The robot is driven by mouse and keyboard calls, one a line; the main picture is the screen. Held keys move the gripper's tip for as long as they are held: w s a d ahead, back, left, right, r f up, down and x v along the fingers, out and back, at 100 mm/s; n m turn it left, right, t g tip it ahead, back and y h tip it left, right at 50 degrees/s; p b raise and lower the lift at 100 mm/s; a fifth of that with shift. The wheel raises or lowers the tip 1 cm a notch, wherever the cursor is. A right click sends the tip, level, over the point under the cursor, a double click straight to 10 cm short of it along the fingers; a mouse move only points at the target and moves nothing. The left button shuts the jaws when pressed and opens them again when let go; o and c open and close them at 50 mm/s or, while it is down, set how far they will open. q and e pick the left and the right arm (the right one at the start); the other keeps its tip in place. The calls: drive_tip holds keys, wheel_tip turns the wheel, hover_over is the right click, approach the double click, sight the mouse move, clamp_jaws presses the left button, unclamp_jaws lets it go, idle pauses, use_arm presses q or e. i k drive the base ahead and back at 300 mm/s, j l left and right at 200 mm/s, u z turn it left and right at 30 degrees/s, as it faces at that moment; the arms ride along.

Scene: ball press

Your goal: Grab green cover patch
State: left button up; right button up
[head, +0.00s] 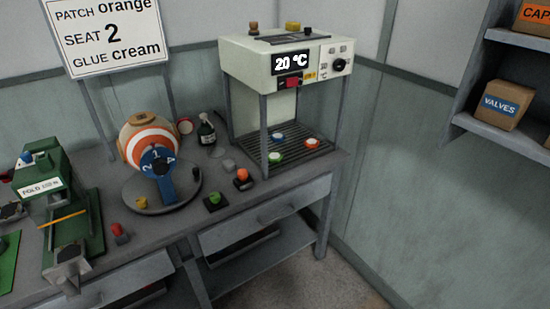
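No object in view is marked as the green cover patch. A small round green piece with a white top (276,158) lies on the slatted tray (300,153) under the white machine. A green knob-like piece on a dark base (214,197) stands near the bench's front edge. A flat green sheet (8,260) shows at the far left edge, partly cut off. I cannot tell from this view which of these is the cover patch. Neither of my grippers is in view.
The white machine (290,65) reads 20 °C; blue and orange-red pieces share its tray. A striped ball (146,135) sits on a round stand behind a blue numbered lever. A green press (38,170) stands left. A sign (105,38) reads patch orange, seat 2, glue cream.

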sight(273, 157)
drive_tip(key=i+j, duration=0.4)
drive_tip(key=z, duration=0.8)
